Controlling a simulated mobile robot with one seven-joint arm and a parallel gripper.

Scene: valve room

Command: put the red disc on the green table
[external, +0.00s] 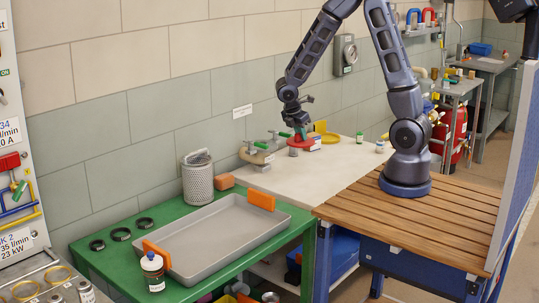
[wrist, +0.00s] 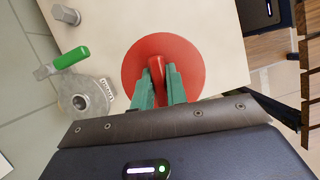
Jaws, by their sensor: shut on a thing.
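The red disc (wrist: 190,55) lies flat at the white table in the wrist view, with a raised red grip in its middle. It also shows small in the external view (external: 299,142). My gripper (wrist: 158,82) has its green fingers shut on the disc's raised grip; in the external view my gripper (external: 302,132) is over the disc. I cannot tell whether the disc touches the tabletop. The green table (external: 104,262) stands at the lower left in the external view.
A grey tray (external: 215,236) with orange handles fills much of the green table. A perforated canister (external: 197,180), several black rings and a bottle (external: 152,272) stand around it. The white table (external: 345,160) also holds a valve with a green handle (wrist: 70,57) close to the disc.

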